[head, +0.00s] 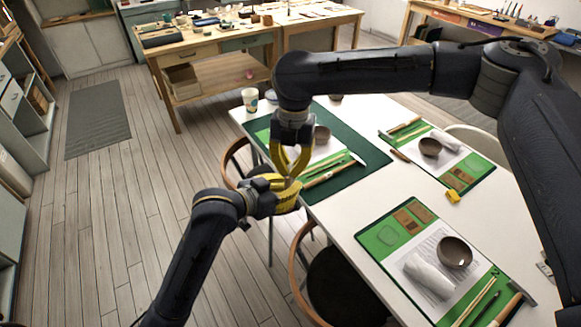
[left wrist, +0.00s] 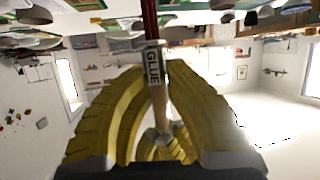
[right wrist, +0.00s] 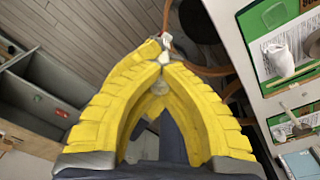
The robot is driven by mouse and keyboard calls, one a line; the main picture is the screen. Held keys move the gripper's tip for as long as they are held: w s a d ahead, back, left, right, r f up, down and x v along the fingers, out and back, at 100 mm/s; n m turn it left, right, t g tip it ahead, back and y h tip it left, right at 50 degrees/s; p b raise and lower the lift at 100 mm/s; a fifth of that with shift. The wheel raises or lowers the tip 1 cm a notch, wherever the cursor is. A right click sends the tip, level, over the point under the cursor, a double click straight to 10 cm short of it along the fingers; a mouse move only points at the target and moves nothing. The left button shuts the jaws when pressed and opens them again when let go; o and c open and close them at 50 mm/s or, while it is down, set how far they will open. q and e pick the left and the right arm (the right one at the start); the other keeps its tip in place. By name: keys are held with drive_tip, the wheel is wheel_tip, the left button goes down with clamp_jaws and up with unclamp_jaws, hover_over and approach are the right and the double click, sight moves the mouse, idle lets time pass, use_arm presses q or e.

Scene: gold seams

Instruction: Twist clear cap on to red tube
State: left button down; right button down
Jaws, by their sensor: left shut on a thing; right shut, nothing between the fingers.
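My left gripper (head: 284,192) is shut on the tube (left wrist: 156,75), over empty floor beside the table. In the left wrist view the tube has a dark red part at the top, a white "GLUE" label and a pale narrow end pointing down between the fingers. My right gripper (head: 291,178) comes from above; its fingers are shut with nothing between them. In the right wrist view its fingertips (right wrist: 162,62) are close to the left gripper and a small white and red bit of the tube (right wrist: 166,41). I cannot make out the clear cap or whether it sits on the tube's end.
The white table (head: 330,216) is at the right, with green mats (head: 372,237), brown bowls (head: 454,252), rolled white cloths (head: 428,277) and tools. A small yellow item (head: 453,196) lies between the mats. A paper cup (head: 250,99) stands at the far corner. Chairs (head: 340,285) stand along the near edge.

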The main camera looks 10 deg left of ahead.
drive_tip(key=m, duration=1.3)
drive_tip(key=shift+m, duration=0.4)
drive_tip(key=m, duration=0.5)
drive_tip(key=c, duration=1.5)
unclamp_jaws()
drive_tip(key=r, duration=1.2)
drive_tip(key=shift+w+d, duration=0.25)
drive_tip(key=shift+w, duration=0.05)
